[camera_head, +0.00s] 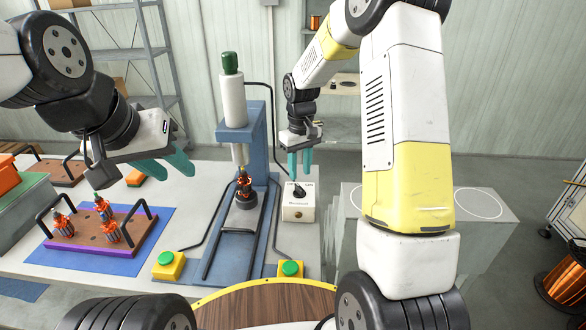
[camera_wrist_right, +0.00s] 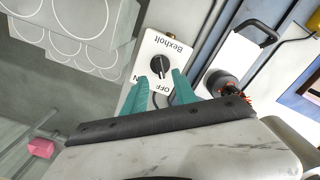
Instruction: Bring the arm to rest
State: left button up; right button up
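My left gripper (camera_head: 163,167) hangs in the air above the left part of the table, its teal fingers apart and nothing between them. My right gripper (camera_head: 299,168) points down just above a white switch box (camera_head: 298,208) on the table. In the right wrist view its teal fingers (camera_wrist_right: 157,92) are apart and empty, with the black knob (camera_wrist_right: 160,68) of the switch box beyond them. The box carries the words Bexholt and OFF. Whether the fingertips touch the box cannot be told.
A blue press (camera_head: 239,150) with a green-topped cylinder stands mid-table, an armature (camera_head: 244,184) under it. Green buttons on yellow boxes (camera_head: 168,266) (camera_head: 291,269) flank its base. A wooden tray (camera_head: 130,232) with several armatures sits left on a blue mat. A grey stand (camera_head: 480,245) is right.

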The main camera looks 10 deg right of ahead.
jog(key=shift+r, duration=1.2)
jog(key=shift+r, duration=0.1)
jog(key=s+d+r+m+t+y, duration=0.1)
jog(key=s+r+t, duration=0.1)
jog(key=s+r, duration=0.65)
jog(key=s+d+r+m+t, duration=0.2)
jog(key=s+r, duration=0.6)
jog(key=s, duration=0.1)
jog(key=s+r+m+t+y, duration=0.1)
jog(key=s+t, duration=0.1)
jog(key=s, duration=0.6)
jog(key=shift+s+a, duration=0.25)
jog(key=shift+a, duration=0.05)
jog(key=shift+r, duration=0.1)
